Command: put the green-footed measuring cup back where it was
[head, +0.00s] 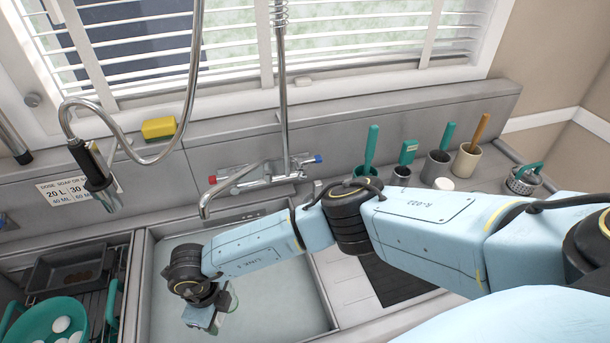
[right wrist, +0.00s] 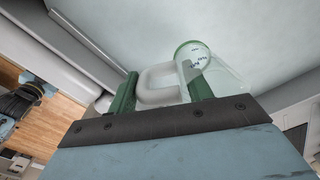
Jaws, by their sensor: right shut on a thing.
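The green-footed measuring cup (right wrist: 213,72) is clear, with a green foot, printed markings and a pale handle (right wrist: 158,84). My right gripper (right wrist: 160,82) is shut on the cup at its handle, which sits between the green fingers in the right wrist view. In the head view the right gripper (head: 208,317) points down over the middle basin (head: 276,300). There the cup (head: 231,299) shows only in part behind the gripper. I cannot tell whether it touches the pale surface in the basin. My left gripper is not in view.
A faucet (head: 236,184) reaches over the basin's back edge, and a spray hose (head: 190,90) hangs at left. A teal colander (head: 45,318) and dark tray (head: 75,268) sit in the left basin. Several utensil holders (head: 436,166) line the right back ledge. A yellow sponge (head: 159,128) lies behind.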

